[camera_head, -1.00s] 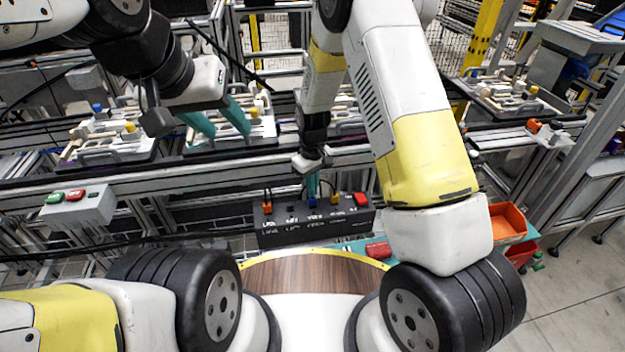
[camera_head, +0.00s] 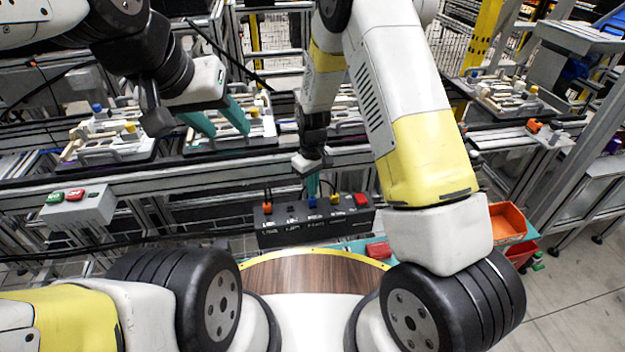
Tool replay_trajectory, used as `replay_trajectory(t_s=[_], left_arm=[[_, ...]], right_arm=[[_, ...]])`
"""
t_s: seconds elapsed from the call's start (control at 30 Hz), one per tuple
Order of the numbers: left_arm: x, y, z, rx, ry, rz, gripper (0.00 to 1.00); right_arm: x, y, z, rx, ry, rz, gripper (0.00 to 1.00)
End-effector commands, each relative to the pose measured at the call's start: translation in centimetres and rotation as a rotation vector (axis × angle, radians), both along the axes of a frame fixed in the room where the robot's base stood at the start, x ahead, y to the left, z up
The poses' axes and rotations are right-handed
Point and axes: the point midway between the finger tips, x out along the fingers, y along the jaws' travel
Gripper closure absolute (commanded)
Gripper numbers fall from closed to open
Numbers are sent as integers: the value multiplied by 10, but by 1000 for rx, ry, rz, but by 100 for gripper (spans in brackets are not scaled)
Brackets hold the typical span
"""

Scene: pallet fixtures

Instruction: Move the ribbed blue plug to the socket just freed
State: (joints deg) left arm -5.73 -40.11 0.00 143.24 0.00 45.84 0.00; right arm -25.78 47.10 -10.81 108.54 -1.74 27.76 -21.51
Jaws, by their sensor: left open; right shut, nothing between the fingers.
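A dark socket box (camera_head: 315,232) stands at the lower middle, with a row of plugs along its top. The blue plug (camera_head: 312,201) sits near the middle of the row; its ribbing is too small to make out. An orange plug (camera_head: 267,208) is at the left end. Between the orange and blue plugs I see a dark place with no coloured plug. My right gripper (camera_head: 313,192) points down, shut and empty, its teal fingertips right above the blue plug; I cannot tell whether they touch. My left gripper (camera_head: 229,131) is open and empty, far from the box, in front of the fixtures.
A button box (camera_head: 78,206) stands at the left. Pallet fixtures (camera_head: 112,150) line the conveyor behind. An orange bin (camera_head: 508,222) is at the right. A red piece (camera_head: 378,250) lies before the box.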

Motion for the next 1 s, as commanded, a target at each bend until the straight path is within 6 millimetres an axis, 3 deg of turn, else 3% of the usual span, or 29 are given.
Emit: replay_trajectory(t_s=[1.0], left_arm=[[0,0,0,0,0,0,54]], right_arm=[[0,0,-11,0,0,0,100]])
